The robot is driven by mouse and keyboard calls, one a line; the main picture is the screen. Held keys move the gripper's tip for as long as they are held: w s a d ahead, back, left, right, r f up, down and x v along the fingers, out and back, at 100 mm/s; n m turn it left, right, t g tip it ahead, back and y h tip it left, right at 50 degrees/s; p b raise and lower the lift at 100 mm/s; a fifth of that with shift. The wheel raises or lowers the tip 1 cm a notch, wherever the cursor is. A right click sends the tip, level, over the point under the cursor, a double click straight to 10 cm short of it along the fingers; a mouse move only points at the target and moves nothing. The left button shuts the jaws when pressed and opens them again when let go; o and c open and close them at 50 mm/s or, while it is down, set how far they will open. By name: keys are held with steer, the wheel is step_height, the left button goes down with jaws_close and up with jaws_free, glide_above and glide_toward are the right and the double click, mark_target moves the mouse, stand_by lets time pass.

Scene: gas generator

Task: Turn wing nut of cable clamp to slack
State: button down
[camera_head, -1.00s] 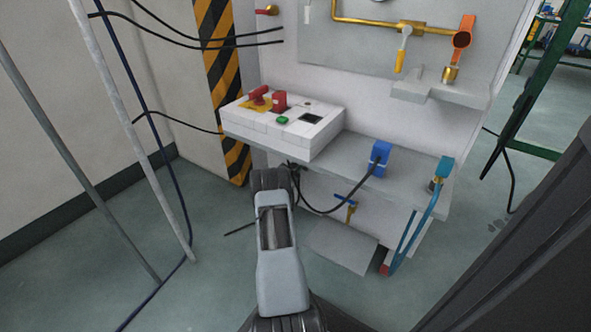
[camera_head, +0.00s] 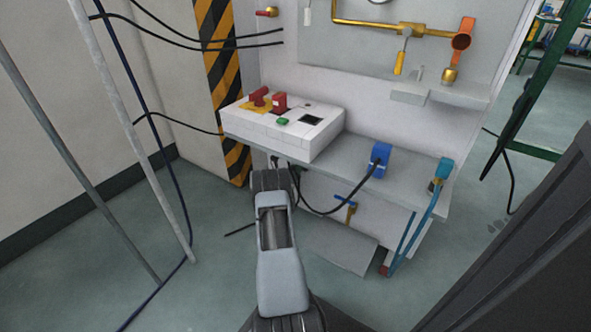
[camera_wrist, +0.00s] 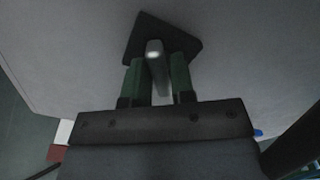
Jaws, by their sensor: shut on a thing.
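In the wrist view, my gripper (camera_wrist: 157,64) has its two green fingers on either side of a pale grey bar (camera_wrist: 159,78), which looks like the wing nut, and is shut on it. A dark angular plate (camera_wrist: 150,30), probably part of the cable clamp, lies behind it against a light grey panel. In the head view, my arm covers the fingers and the wing nut below the shelf's left end. A black cable (camera_head: 318,211) hangs in a loop beside my arm. Which way the wing nut is turned cannot be told.
A grey shelf (camera_head: 405,188) carries a white control box (camera_head: 315,140), and a blue connector (camera_head: 380,158) stands on it. A blue-handled brass valve (camera_head: 349,207) sits below, right of my arm. A striped post (camera_head: 215,60) stands to the left. Open floor lies in front.

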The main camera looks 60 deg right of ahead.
steer(key=n, duration=0.5)
steer(key=shift+p, duration=0.35)
steer(key=n, duration=0.5)
steer(key=shift+n, duration=0.3)
steer(key=c, duration=1.1)
jaws_free()
steer(key=shift+s, duration=0.1)
steer(key=shift+p, duration=0.3)
steer(key=shift+a+p, duration=2.7)
steer(key=shift+a, duration=4.2)
